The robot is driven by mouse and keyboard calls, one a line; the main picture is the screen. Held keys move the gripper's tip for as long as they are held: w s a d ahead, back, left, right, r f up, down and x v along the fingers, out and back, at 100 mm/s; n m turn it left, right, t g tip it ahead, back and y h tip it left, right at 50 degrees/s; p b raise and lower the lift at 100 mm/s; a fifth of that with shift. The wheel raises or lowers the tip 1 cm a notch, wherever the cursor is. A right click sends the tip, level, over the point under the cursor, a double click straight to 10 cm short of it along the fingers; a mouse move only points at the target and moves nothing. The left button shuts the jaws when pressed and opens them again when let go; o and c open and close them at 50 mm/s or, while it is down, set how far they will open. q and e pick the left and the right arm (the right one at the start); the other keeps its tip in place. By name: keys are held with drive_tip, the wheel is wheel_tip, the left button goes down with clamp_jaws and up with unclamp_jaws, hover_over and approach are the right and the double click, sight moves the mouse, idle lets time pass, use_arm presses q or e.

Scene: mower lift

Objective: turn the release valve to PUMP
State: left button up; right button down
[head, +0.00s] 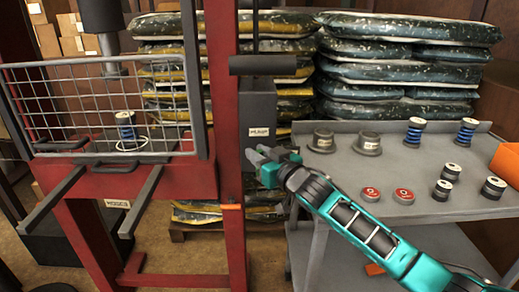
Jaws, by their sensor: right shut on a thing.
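The pump unit (259,107) is a dark grey box on the right post of a red press. A small white label (259,132) is on its front, too small to read surely. My right gripper (257,157) reaches in from the lower right, just below the label. Its fingers are shut on the release valve at the lower part of the box. The fingers hide the valve, so I cannot tell which way it points. My left gripper is not in view.
A black pump handle (263,65) sticks out above the box. A wire guard (105,105) covers the press opening, with a blue spring part (126,130) behind it. A grey cart (440,213) at right holds springs, cups, cylinders and red-topped parts. Stacked bags (400,70) stand behind.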

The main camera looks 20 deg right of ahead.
drive_tip(key=shift+f, duration=0.1)
drive_tip(key=c, duration=1.1)
unclamp_jaws()
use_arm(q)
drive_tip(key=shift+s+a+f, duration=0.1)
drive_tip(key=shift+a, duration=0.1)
use_arm(e)
drive_tip(key=shift+s+d, duration=0.15)
drive_tip(key=shift+s, duration=0.25)
use_arm(q)
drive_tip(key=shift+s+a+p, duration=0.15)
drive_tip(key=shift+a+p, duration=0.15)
drive_tip(key=shift+p, duration=0.25)
use_arm(e)
drive_tip(key=v, duration=1.2)
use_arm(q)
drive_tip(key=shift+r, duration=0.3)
